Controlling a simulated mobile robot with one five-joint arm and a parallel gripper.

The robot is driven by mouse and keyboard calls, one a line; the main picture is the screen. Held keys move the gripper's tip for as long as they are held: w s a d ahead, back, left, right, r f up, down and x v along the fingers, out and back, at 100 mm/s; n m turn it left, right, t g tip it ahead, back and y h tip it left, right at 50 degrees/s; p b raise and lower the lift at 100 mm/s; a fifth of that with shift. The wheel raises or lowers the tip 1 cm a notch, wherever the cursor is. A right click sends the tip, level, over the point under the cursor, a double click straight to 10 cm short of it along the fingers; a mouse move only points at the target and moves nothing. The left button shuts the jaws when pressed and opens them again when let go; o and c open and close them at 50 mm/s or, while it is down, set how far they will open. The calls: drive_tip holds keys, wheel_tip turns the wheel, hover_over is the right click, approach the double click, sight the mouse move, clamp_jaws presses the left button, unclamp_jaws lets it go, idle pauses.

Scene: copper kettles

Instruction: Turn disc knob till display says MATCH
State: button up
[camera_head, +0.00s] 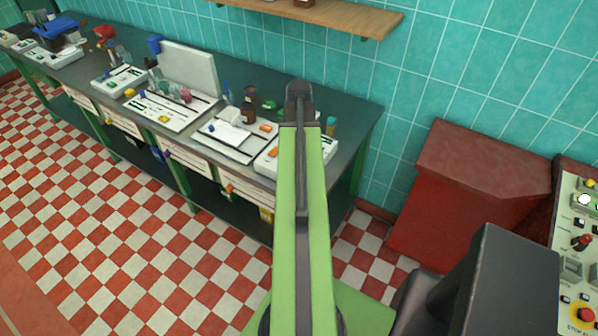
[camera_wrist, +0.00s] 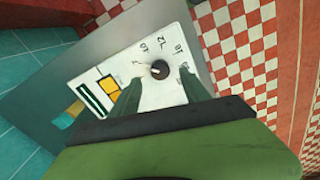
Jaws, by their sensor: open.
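A small round dark knob (camera_wrist: 160,69) with a pale mark sits on a white panel (camera_wrist: 158,38) in the wrist view. Printed numbers surround the knob. My gripper (camera_wrist: 159,76) is open, with one finger on each side of the knob. I cannot tell whether the fingers touch it. A dark-framed strip (camera_wrist: 95,98) and an orange block (camera_wrist: 109,86) are on the panel left of the knob. I cannot read any display text. In the head view, my green arm reaches over the right end of the bench and partly hides a white unit (camera_head: 268,160) there.
The dark-topped bench (camera_head: 345,120) runs along a teal tiled wall, with several white units and small objects on it. A red box (camera_head: 460,190) and a control panel (camera_head: 580,240) stand at the right. The checkered floor (camera_head: 110,240) in front of the bench is clear.

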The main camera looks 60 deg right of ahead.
wheel_tip(320, 180, down, 5)
drive_tip(key=b, duration=0.3)
drive_tip(key=shift+r, duration=0.1)
drive_tip(key=shift+c, duration=0.4)
clamp_jaws()
